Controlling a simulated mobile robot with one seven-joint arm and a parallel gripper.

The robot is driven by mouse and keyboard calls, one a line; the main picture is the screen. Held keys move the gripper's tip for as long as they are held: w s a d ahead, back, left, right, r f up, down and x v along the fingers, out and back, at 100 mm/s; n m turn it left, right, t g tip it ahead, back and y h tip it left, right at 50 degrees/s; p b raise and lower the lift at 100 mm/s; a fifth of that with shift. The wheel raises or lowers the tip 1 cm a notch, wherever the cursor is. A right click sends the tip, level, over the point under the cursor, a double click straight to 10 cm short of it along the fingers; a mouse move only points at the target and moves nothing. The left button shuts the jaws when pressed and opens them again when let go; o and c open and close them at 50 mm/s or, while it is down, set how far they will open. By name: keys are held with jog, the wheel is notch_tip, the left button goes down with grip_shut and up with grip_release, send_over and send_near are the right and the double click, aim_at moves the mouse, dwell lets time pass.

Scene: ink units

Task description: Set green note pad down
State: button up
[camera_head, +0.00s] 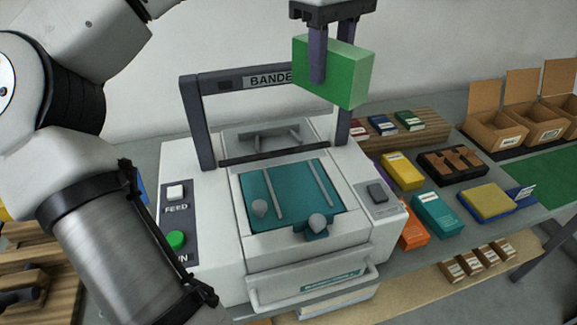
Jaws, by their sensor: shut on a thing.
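The green note pad (345,75) is a thick green block held up in the air at the top centre right. My gripper (318,55) is shut on it from above; one purple finger shows against its near face and the other is mostly hidden behind it. The pad hangs above and in front of the right upright of a white banding machine (225,255), clear of the surfaces below. The machine's teal bed (292,195) is bare of pads, with grey rails and two knobs on it.
Yellow (403,171), teal (438,214) and orange (412,236) packs lie right of the machine. A black tray (453,166) and a yellow pad on a blue base (487,201) lie farther right. Open cardboard boxes (495,130) stand at the back right, beside a green mat (545,165).

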jog(key=s+a+r, duration=0.2)
jog(key=s+a, duration=0.1)
jog(key=a, duration=0.1)
jog(key=shift+m, duration=0.4)
notch_tip(320, 180, down, 20)
jog(key=shift+d+f+b, duration=0.1)
jog(key=shift+f+b, duration=0.15)
jog(key=shift+b, duration=0.45)
jog(key=o, duration=1.1)
jog(key=shift+c, duration=0.2)
